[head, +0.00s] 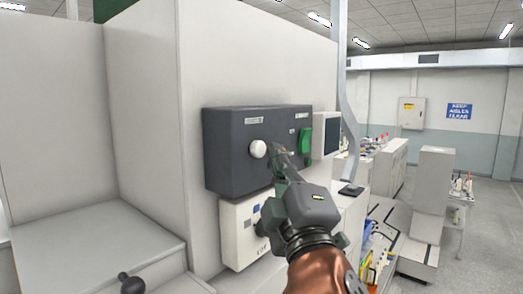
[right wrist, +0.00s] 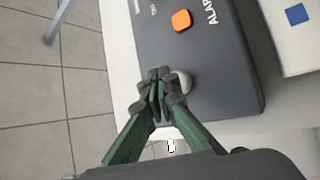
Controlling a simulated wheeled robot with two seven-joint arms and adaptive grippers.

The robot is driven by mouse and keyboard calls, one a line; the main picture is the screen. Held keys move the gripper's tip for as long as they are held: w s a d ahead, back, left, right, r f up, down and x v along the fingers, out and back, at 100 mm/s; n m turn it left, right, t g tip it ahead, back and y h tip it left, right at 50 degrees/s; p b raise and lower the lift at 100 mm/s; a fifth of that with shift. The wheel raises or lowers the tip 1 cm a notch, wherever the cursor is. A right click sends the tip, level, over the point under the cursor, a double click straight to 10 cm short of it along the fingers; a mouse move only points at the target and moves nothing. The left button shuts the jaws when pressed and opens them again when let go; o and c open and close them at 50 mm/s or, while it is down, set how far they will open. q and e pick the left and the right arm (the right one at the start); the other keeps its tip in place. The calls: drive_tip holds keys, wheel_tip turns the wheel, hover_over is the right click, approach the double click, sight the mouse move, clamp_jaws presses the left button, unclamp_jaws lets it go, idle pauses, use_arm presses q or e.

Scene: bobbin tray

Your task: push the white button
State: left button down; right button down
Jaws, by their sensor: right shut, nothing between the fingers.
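The white button (head: 258,149) is a round knob on the front of a dark grey box (head: 228,165) mounted on a pale cabinet wall. My right gripper (head: 278,152) is shut and empty, its fingertips just right of the button in the head view. In the right wrist view, the closed fingertips (right wrist: 158,92) lie beside the white button (right wrist: 185,82), partly covering it. I cannot tell whether they touch it or the box face.
A green switch (head: 305,146) sits on the box's right side. An orange button (right wrist: 181,20) shows on it in the right wrist view. A white panel (head: 235,240) with a blue square is below the box.

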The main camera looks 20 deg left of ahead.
drive_tip(key=shift+a, duration=0.15)
idle(0.7)
drive_tip(key=shift+w+a, duration=0.15)
drive_tip(key=shift+a, duration=0.15)
drive_tip(key=shift+w+a, duration=0.2)
drive_tip(key=shift+a, duration=0.25)
idle(1.1)
drive_tip(key=shift+d, duration=0.1)
drive_tip(key=shift+s+d+b, duration=0.35)
drive_tip(key=shift+d+b, duration=0.05)
drive_tip(key=shift+d, duration=0.35)
drive_tip(key=shift+s+d+b, duration=0.2)
drive_tip(key=shift+s+d, duration=0.1)
drive_tip(key=shift+d, duration=0.45)
drive_tip(key=shift+s+d+b, duration=0.25)
drive_tip(key=shift+s+d, duration=0.1)
drive_tip(key=shift+d, duration=0.45)
drive_tip(key=shift+s+d+b, duration=0.2)
drive_tip(key=shift+s+d, duration=0.1)
drive_tip(key=shift+d, duration=0.45)
